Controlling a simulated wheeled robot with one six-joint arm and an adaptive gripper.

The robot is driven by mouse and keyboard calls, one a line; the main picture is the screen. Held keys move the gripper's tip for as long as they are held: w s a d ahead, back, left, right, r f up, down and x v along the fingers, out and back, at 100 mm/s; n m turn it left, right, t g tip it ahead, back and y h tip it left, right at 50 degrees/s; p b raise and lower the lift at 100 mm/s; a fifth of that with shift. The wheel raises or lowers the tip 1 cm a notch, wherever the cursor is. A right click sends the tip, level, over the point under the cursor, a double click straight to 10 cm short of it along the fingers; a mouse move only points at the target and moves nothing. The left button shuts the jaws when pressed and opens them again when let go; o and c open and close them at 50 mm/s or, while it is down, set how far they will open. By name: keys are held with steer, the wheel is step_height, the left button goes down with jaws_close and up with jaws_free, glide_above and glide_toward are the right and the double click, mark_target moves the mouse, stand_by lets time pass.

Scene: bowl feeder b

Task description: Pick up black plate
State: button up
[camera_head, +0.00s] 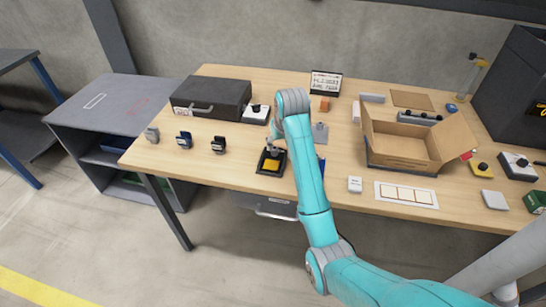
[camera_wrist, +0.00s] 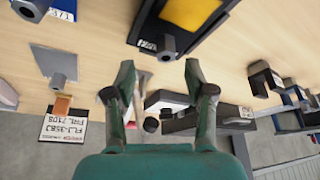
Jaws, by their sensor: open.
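The black plate (camera_head: 262,168) lies near the front edge of the table, left of my forearm, with a yellow square on it. In the wrist view the black plate (camera_wrist: 150,25) is cut off by the top edge, with its yellow face partly showing. A grey round knob (camera_wrist: 168,47) is at its near side. My gripper (camera_wrist: 158,73) is open with nothing between its fingers. In that picture the plate appears just beyond the fingertips, apart from them. In the head view my arm hides most of the gripper.
A dark case (camera_head: 212,92) stands at the back left. An open cardboard box (camera_head: 402,147) stands to the right. Small dark blocks (camera_head: 218,145) sit left of the plate. A sign (camera_head: 326,83) stands at the back. A grey plate (camera_wrist: 55,62) is nearby. Bare tabletop shows around the black plate.

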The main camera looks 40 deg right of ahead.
mark_target(275, 149)
steer(key=shift+w+a+x, duration=0.15)
steer(key=shift+x, duration=1.2)
steer(key=shift+w+a+x, duration=0.1)
steer(key=shift+w+x, duration=0.05)
steer(key=shift+x, duration=1.2)
steer(key=shift+r, duration=0.1)
jaws_close()
